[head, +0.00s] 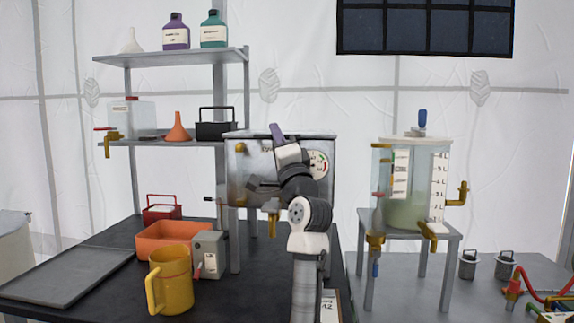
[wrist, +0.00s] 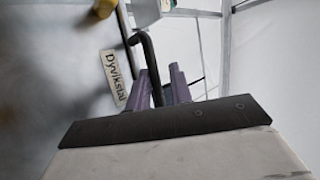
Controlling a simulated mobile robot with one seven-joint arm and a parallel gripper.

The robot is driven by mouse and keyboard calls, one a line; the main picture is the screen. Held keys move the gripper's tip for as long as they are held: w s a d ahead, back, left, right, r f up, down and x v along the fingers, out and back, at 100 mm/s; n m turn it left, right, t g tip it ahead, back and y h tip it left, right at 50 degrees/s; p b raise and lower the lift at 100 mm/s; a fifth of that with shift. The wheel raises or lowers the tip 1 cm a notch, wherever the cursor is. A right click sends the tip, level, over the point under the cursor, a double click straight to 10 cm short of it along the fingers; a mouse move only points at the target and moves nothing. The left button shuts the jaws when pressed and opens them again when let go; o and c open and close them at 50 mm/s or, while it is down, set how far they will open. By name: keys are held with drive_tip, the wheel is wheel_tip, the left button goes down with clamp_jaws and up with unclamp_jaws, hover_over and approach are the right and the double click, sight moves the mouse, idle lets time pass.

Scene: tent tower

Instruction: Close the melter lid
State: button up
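The melter (head: 240,172) is a metal box with a round gauge on its front, behind my arm in the head view.
A metal shelf (head: 170,60) with bottles and a funnel stands left of the melter. A clear tank (head: 385,165) on a stand is to the right. An orange tray (head: 175,237), a yellow jug (head: 172,280) and a grey switch box (head: 208,255) are on the black table in front.

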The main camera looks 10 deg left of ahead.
drive_tip(key=b+v, duration=0.2)
drive_tip(key=v, duration=1)
drive_tip(key=shift+r, duration=0.1)
